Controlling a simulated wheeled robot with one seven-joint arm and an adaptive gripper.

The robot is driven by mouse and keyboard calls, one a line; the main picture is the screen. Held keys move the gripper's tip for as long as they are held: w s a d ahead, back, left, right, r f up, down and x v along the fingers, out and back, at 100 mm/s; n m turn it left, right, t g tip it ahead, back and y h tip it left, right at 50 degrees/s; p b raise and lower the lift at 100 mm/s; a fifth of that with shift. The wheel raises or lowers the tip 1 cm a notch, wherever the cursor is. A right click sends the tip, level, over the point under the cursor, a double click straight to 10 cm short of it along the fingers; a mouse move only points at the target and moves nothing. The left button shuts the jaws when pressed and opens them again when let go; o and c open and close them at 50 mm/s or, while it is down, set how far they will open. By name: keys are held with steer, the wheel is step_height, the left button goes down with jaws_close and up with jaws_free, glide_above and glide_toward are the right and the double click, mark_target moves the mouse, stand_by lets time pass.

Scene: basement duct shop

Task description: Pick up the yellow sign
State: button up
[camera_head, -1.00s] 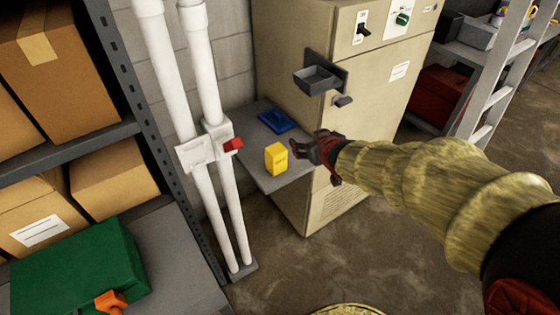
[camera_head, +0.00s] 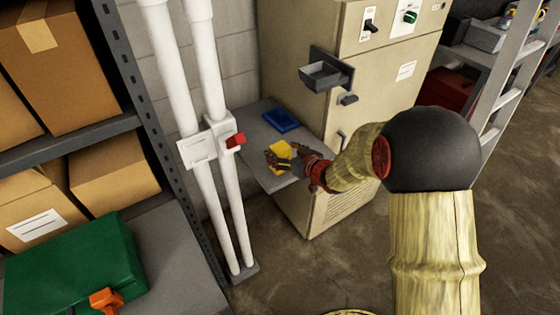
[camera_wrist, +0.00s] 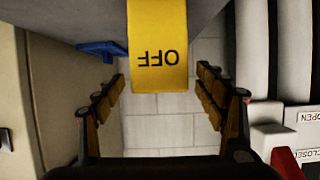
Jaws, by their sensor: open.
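In the wrist view the yellow sign (camera_wrist: 158,45) carries the word OFF, upside down, and lies ahead between my fingers. My gripper (camera_head: 278,161) is open, with its fingers partly in front of the sign in the head view. In the wrist view the fingers (camera_wrist: 160,95) spread to either side of the sign, with visible gaps on both sides. The sign's lower part is partly hidden by my gripper in the head view.
A blue object (camera_head: 281,120) lies on the shelf behind the sign. White pipes with a red-handled valve box (camera_head: 222,140) stand close at left. The beige cabinet (camera_head: 375,105) with a small grey tray (camera_head: 326,75) stands at right. A green box (camera_head: 75,270) sits lower left.

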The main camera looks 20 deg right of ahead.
steer(key=shift+x, duration=0.9)
steer(key=c, duration=1.3)
